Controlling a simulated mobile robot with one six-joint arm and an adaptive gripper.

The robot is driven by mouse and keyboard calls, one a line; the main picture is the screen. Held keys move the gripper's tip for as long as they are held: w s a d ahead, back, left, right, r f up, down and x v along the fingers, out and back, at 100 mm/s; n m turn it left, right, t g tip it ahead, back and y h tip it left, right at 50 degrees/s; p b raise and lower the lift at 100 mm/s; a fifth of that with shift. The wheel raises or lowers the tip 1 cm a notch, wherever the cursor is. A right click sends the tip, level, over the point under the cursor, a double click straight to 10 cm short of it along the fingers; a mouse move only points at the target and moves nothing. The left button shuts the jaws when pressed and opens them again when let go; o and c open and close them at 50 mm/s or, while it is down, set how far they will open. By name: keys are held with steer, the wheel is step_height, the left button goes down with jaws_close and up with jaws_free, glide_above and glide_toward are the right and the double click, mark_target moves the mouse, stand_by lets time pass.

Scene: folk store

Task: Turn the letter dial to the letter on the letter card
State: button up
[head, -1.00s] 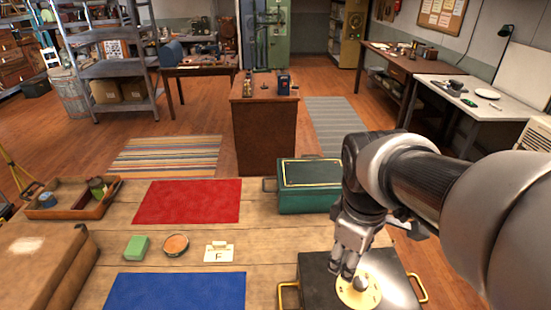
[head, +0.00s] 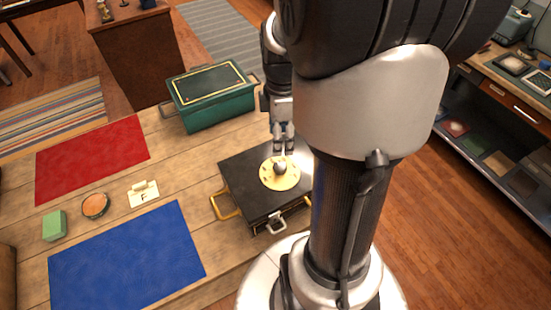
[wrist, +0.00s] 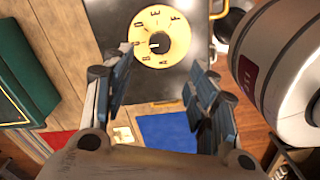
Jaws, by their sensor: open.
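The letter dial (head: 266,183) is a round yellow disc with a metal knob (head: 281,168) at its middle, on top of a black case (head: 240,196). In the wrist view the dial (wrist: 178,50) shows dark letters around its rim, small and tilted. I cannot tell which letter is set. The letter card (head: 143,200) is cream with a dark F and stands on the wooden table. My gripper (head: 284,148) is open, its fingertips just behind the knob in the head view. In the wrist view the gripper (wrist: 160,72) has its fingers spread and nothing between them.
A green chest (head: 215,105) stands behind the case. A red mat (head: 92,158), a blue mat (head: 127,262), a green block (head: 54,226) and a round orange-topped tin (head: 96,206) lie to the left. The case has brass handles (head: 222,206).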

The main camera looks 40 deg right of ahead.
mark_target(280, 166)
step_height(280, 166, down, 12)
steer(key=b, duration=0.3)
steer(key=shift+b, duration=0.3)
steer(key=shift+c, duration=0.2)
steer(key=c, duration=1)
